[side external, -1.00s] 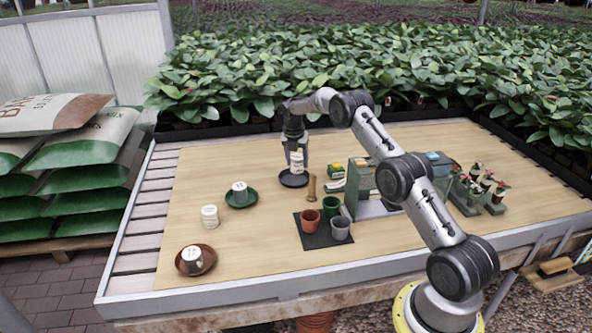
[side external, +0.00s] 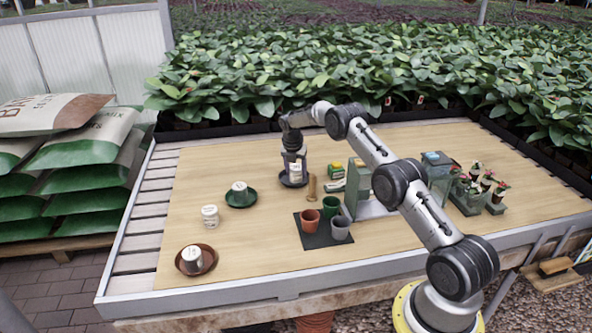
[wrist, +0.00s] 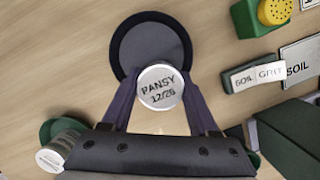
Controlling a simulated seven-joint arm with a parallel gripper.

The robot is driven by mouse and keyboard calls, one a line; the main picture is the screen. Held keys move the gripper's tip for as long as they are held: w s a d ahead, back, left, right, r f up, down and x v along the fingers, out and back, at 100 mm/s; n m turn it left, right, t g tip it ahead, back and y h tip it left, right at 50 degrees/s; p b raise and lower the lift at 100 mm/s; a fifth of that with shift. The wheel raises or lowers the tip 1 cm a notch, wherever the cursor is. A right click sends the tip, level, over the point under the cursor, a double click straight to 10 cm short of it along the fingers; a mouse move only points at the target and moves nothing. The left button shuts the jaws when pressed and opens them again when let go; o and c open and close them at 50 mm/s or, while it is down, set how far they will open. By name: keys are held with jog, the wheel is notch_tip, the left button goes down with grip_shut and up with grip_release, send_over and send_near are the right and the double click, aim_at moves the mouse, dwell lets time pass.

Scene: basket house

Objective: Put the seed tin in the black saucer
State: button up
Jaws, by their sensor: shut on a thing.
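A white seed tin (wrist: 161,87) has a lid marked "PANSY 12/26". My gripper (wrist: 160,95) is shut on it, one finger on each side; in the side external view the gripper (side external: 294,166) points down at the far middle of the table. The black saucer (wrist: 151,40) is under and just beyond the tin in the wrist view, and the tin hides its near rim. In the side external view the black saucer (side external: 284,181) is partly hidden by the gripper and tin. The tin is upright and low over the saucer; I cannot tell whether it touches.
Similar tins sit on a green saucer (side external: 232,201) and a brown saucer (side external: 207,264); another tin (side external: 210,216) stands on bare wood. A tan cylinder (side external: 312,187) stands close right of the black saucer. Several pots rest on a dark mat (side external: 318,241).

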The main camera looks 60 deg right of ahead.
jog(key=shift+f, duration=0.3)
jog(key=o, duration=1.4)
jog(key=shift+c, duration=0.2)
